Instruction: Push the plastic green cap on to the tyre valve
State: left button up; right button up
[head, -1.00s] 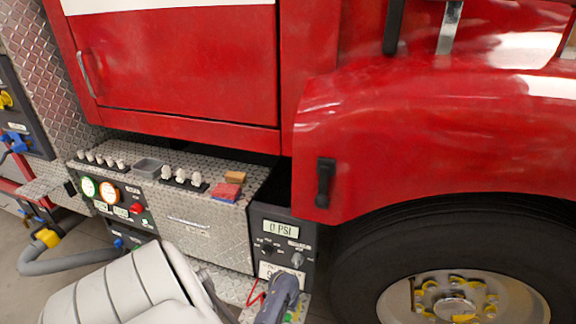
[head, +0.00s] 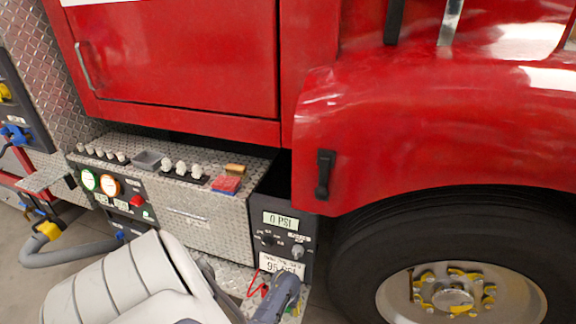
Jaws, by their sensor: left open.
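My left gripper (head: 278,300) is at the bottom centre, in front of the panel with the "0 PSI" display. It is open; its fingertips are small and partly cut by the lower picture edge. I cannot make out the tyre valve. My right gripper is not in view.
The "0 PSI" display (head: 281,219) sits on a dark panel left of the tyre. A red block (head: 226,184) and a tan block (head: 236,169) lie on the tread-plate ledge. A red wire (head: 256,285) is close to the gripper. A grey hose (head: 75,255) is at left.

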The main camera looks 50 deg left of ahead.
pick_arm(q)
jog(key=shift+c, duration=0.2)
jog(key=c, duration=0.9)
jog(key=shift+o, duration=0.2)
jog(key=shift+r, duration=0.15)
jog(key=shift+r, duration=4.85)
jog(key=shift+w, duration=0.1)
